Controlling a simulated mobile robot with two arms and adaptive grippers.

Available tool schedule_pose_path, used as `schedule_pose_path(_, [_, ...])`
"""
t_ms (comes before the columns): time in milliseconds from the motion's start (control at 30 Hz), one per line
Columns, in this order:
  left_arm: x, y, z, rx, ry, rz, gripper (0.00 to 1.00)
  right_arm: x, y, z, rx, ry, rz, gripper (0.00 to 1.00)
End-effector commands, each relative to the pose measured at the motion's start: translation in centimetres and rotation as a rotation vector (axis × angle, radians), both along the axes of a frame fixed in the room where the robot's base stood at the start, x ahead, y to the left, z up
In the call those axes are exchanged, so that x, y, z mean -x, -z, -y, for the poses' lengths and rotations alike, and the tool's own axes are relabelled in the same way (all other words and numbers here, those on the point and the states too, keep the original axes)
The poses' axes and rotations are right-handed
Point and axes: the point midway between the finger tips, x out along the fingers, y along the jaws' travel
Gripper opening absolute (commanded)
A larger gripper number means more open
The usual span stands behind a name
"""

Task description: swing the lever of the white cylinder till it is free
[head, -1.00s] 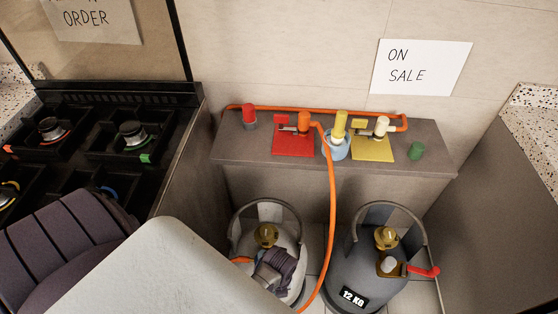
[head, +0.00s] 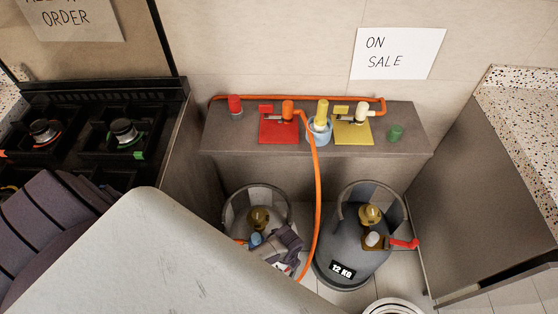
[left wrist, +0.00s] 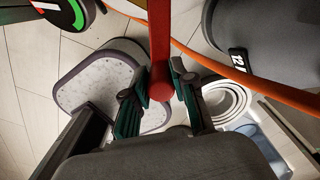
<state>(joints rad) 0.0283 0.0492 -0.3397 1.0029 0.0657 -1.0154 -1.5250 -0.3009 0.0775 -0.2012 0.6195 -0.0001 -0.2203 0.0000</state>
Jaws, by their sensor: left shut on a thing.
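The white cylinder (head: 236,218) stands on the floor below the shelf, left of a grey cylinder. It has a brass valve (head: 258,218) on top inside its collar. My left gripper (head: 283,247) is at this cylinder, over its front right side, and covers much of it. In the left wrist view a red lever (left wrist: 160,50) runs down between the two fingers of my left gripper (left wrist: 160,90), which are shut on its end. In the head view the lever is mostly hidden by the gripper and arm. My right gripper is not in view.
The grey 12 KG cylinder (head: 352,245) with its own red lever (head: 404,243) stands close on the right. An orange hose (head: 318,200) hangs between the cylinders from the shelf (head: 245,140). A black stove (head: 95,120) is left. White round ware (head: 393,306) is at the bottom.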

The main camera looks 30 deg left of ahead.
Motion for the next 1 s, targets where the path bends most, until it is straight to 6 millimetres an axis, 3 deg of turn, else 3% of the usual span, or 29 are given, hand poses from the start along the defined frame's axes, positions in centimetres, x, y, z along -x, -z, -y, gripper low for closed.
schedule_pose_path(600, [-4.8, 0.1, 1.1, -0.001, -0.554, 0.003, 0.00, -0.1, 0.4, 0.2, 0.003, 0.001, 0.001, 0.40])
schedule_pose_path(1000, [-6.4, 0.1, 0.9, -0.001, -0.743, 0.004, 0.00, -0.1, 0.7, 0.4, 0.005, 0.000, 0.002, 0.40])
